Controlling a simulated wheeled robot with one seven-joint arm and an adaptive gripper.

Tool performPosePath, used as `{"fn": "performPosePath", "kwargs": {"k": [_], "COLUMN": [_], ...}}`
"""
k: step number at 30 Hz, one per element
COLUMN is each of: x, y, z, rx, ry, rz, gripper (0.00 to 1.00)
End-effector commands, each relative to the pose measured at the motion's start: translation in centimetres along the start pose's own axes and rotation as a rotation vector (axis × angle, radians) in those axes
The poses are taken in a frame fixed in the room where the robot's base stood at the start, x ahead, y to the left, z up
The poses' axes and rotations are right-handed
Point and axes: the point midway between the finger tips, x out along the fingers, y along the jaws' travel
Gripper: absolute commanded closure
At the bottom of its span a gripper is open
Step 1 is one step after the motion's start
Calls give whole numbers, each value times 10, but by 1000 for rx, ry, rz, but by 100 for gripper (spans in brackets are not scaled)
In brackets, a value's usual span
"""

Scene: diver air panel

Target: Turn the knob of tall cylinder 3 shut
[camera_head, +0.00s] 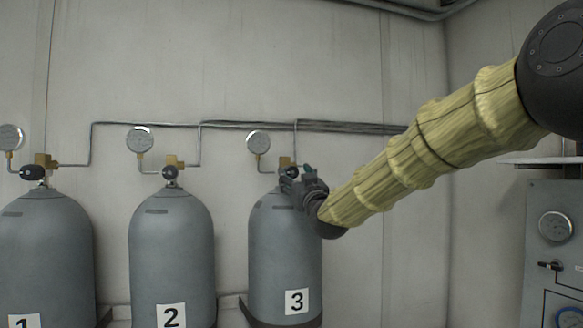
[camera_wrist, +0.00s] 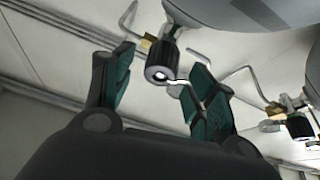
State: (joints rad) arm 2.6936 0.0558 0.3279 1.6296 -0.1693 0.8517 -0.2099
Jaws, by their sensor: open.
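Tall grey cylinder 3 (camera_head: 284,262) stands against the back wall with a white "3" label (camera_head: 297,301). Its black knob (camera_wrist: 162,60) sits on a brass valve (camera_wrist: 147,41) at the top; in the head view the knob is mostly hidden behind my gripper. My gripper (camera_head: 290,180) is at the top of cylinder 3. In the wrist view my gripper (camera_wrist: 163,78) is open, with the knob in the gap between its two green-padded fingers, near their tips. I cannot tell whether a finger touches the knob.
Cylinder 2 (camera_head: 171,250) and cylinder 1 (camera_head: 45,250) stand to the left, each with a black knob. A gauge (camera_head: 258,143) and thin pipes (camera_head: 350,128) are close to cylinder 3's valve. A grey panel (camera_head: 540,215) stands at the right.

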Motion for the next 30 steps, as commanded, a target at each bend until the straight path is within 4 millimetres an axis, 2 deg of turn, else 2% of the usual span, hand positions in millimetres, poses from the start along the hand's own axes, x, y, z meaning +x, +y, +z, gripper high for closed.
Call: {"fn": "performPosePath", "kwargs": {"k": [1, 6, 19, 20, 27, 30], "x": [9, 26, 34, 34, 33, 33], "y": [0, -2, -2, -2, -2, -2], "z": [-2, -1, 1, 1, 1, 1], "rx": [0, 1, 1, 1, 1, 1], "ry": [-2, -1, 0, 0, 0, 0], "rz": [-1, -2, -2, -2, -2, -1], "gripper": [43, 43, 43, 45, 88, 88]}}
